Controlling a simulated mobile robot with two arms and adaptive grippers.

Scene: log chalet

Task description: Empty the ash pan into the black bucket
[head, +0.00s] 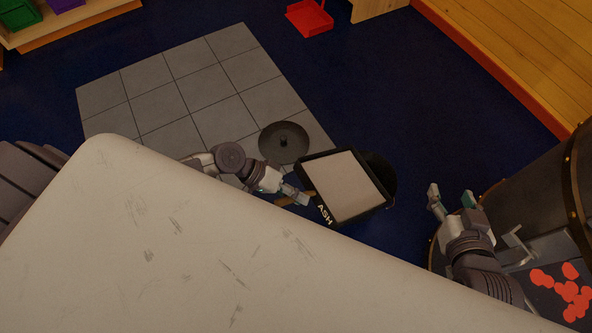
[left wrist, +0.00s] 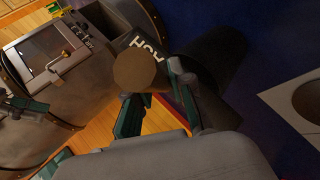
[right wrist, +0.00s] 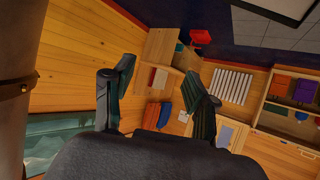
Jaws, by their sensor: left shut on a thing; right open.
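The ash pan (head: 325,212) is a black rectangular tray with "ASH" on its front, holding a flat pale-grey layer. It looks about level. My left gripper (head: 303,197) is shut on its wooden handle; the round handle end (left wrist: 140,72) fills the middle of the left wrist view. The black bucket (head: 383,170) is mostly hidden behind the pan in the head view; its dark side (left wrist: 222,62) shows in the left wrist view. A round dark lid (head: 283,142) lies on the grey tiles. My right gripper (head: 450,196) is open and empty, right of the pan.
The dark stove (head: 535,190) stands at the right, with red glowing pieces (head: 565,288) low on it. A red dustpan-like thing (head: 311,18) lies on the blue floor at the back. Grey tiles (head: 180,95) are clear at the left. My pale body covers the lower left.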

